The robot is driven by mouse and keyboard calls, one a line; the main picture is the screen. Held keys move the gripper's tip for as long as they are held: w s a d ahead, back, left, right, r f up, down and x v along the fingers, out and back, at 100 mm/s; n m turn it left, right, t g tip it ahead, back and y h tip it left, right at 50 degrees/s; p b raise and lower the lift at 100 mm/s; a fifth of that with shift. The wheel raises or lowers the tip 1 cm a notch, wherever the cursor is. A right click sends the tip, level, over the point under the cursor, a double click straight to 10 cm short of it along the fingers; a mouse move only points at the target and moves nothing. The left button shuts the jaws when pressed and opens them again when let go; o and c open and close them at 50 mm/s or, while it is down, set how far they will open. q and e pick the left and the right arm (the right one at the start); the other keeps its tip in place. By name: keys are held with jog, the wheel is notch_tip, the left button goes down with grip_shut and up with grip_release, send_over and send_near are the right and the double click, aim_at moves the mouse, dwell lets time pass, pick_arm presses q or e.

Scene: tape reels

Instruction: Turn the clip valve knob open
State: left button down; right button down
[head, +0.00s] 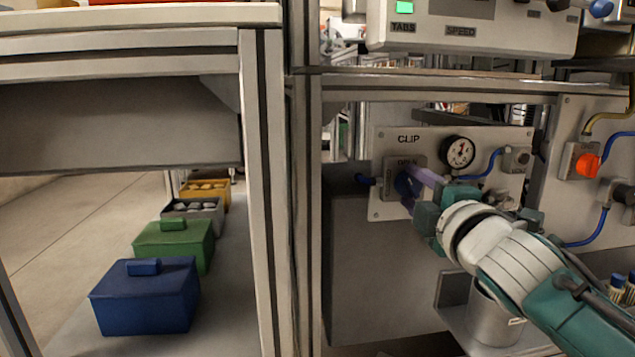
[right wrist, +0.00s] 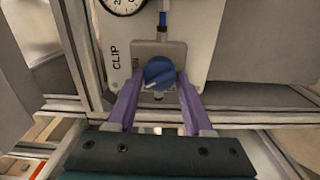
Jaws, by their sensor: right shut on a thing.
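The clip valve knob (head: 402,184) is a dark blue round knob on a grey plate marked OPEN at its top, on the pale CLIP panel (head: 385,139). In the right wrist view the knob (right wrist: 159,70) shows a short white mark at its lower left edge. My right gripper (head: 411,187) comes in from the right with its purple fingers on the knob. In the right wrist view the fingers of the right gripper (right wrist: 160,80) are on either side of the knob, shut on it. The fingers partly hide the knob in the head view. My left gripper is not in view.
A round gauge (head: 458,152) sits right of the knob, with blue tubing beside it. A grey control box (head: 470,30) is above. An orange button (head: 586,165) is on the right panel. A metal can (head: 492,320) stands below my arm. Lidded boxes (head: 145,300) are left.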

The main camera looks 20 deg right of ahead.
jog(key=m+p, duration=0.1)
jog(key=m, duration=0.2)
jog(key=shift+r+m, duration=0.1)
jog(key=shift+m, duration=0.2)
jog(key=shift+m+p, duration=0.3)
jog(key=shift+m, duration=0.9)
jog(key=shift+c, duration=1.4)
grip_release()
